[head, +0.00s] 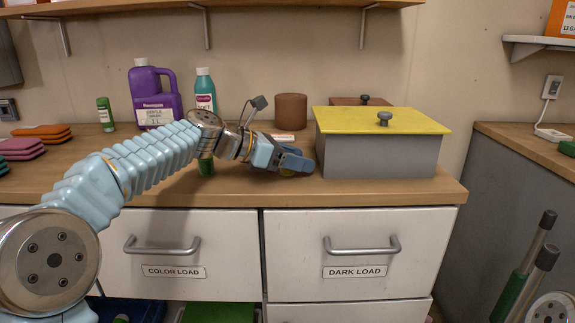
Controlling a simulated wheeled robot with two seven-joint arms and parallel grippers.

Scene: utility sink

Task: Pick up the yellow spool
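My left gripper (297,162) reaches across the counter from the left and is low over the wooden top, just left of the grey box. My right gripper is not in view.
A grey box (378,158) with a yellow knobbed lid stands close right of the gripper. A brown cylinder (291,111) stands behind it. A purple jug (153,100) and a teal bottle (205,88) stand behind my arm. The front counter strip left of the gripper is mostly clear.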

